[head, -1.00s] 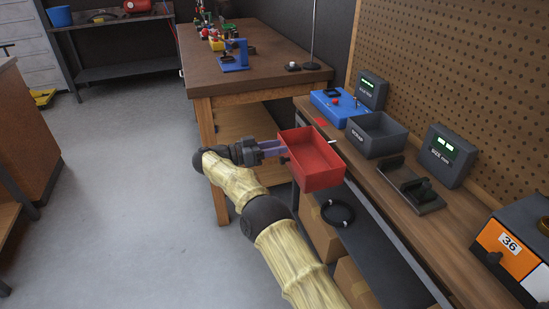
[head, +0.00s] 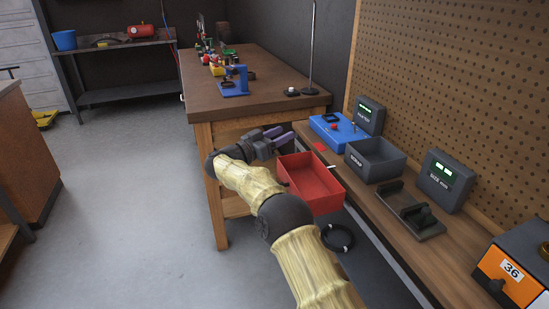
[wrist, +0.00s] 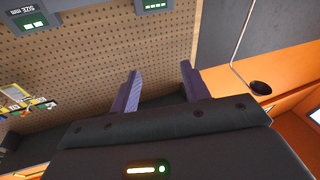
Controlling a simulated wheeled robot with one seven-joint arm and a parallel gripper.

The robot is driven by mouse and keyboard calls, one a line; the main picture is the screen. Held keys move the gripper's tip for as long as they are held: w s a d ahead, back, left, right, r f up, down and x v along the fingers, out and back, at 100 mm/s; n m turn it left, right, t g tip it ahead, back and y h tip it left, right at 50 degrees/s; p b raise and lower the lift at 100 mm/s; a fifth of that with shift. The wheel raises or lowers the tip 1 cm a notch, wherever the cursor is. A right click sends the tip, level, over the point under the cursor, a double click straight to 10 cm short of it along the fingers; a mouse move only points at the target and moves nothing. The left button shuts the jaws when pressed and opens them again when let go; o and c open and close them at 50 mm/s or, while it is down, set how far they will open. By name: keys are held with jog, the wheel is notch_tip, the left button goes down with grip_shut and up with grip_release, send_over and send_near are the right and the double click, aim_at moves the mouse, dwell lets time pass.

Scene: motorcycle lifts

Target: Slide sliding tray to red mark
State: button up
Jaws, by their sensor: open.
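The red open-topped tray (head: 310,184) hangs at the front edge of the right-hand bench in the head view and looks empty. A small white pointer-like piece shows at its bench-side rim. A red mark (head: 319,147) lies on the bench top, just beyond the tray's far corner. My gripper (head: 287,136) is open and empty, beyond the tray's far left corner, with its purple fingers pointing toward the bench. It appears apart from the tray. In the wrist view the two fingers (wrist: 160,90) are spread with nothing between them; the tray is not seen there.
On the bench stand a blue box (head: 338,131), a grey scrap bin (head: 375,160), a dark fixture plate (head: 408,210) and an orange unit (head: 508,263). A wooden table (head: 250,85) stands close behind my gripper.

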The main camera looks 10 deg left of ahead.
jog(key=w+d+r+n+t+y, duration=0.2)
jog(key=w+r+n+t+y, duration=0.25)
jog(key=r+y, duration=0.2)
jog(key=s+d+f+n+g+y, duration=0.65)
jog(key=s+d+f+y, duration=0.25)
jog(key=s+d+f, duration=0.3)
jog(key=s+d+f+m+g, duration=0.1)
jog(key=s+d+f+g, duration=0.2)
jog(key=s, duration=0.7)
jog(key=s+d+f+m+g+h, duration=0.1)
jog(key=s+d+f+g, duration=0.2)
jog(key=s+d, duration=0.3)
jog(key=s+d+f+m+g+h, duration=0.1)
jog(key=s+d+f+g, duration=0.2)
jog(key=s, duration=1.1)
jog(key=shift+s+d+f+m, duration=0.4)
jog(key=shift+d+f, duration=0.15)
jog(key=shift+d, duration=0.45)
jog(key=shift+c, duration=1)
jog(key=shift+w, duration=0.1)
